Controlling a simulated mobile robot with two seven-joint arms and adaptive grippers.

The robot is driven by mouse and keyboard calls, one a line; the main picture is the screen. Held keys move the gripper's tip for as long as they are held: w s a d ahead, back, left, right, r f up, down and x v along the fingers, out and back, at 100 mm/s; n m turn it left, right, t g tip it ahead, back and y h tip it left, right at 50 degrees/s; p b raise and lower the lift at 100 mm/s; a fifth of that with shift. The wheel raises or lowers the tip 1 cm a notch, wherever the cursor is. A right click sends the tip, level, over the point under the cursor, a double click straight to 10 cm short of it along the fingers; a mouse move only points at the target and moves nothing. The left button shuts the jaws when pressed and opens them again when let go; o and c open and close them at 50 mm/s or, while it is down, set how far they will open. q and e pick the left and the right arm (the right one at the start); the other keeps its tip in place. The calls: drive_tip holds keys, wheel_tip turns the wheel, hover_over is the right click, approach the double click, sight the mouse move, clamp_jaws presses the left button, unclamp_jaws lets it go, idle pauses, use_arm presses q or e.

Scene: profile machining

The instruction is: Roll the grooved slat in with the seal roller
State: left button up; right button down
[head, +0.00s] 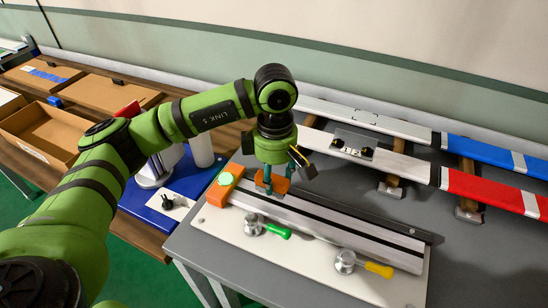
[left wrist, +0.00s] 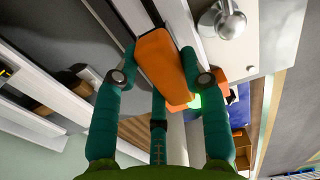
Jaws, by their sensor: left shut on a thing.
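The grooved slat (head: 330,226) is a long silver bar with a dark groove along it. It lies on a pale plate (head: 300,252) on the grey bench. My left gripper (head: 268,188) is above the slat's left end and is shut on an orange block-like body, which I take as the seal roller (head: 280,186). In the left wrist view the orange body (left wrist: 160,62) sits between the teal fingers. I cannot tell whether its underside touches the slat. An orange end block (head: 222,188) with a green lit top stands at the slat's left end. My right gripper is not in view.
Clamps with a green handle (head: 277,232) and a yellow handle (head: 378,269) stand along the slat's front side. White, red (head: 488,191) and blue (head: 485,151) bars lie behind. A blue mat (head: 150,207) and cardboard boxes (head: 40,133) are at left.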

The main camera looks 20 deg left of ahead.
use_arm(q)
drive_tip(key=shift+a+r+p, duration=0.1)
drive_tip(key=shift+r+p, duration=0.25)
drive_tip(key=shift+r, duration=0.6)
drive_tip(key=shift+a+r+p, duration=0.1)
drive_tip(key=shift+r+p, duration=0.25)
drive_tip(key=shift+r, duration=0.8)
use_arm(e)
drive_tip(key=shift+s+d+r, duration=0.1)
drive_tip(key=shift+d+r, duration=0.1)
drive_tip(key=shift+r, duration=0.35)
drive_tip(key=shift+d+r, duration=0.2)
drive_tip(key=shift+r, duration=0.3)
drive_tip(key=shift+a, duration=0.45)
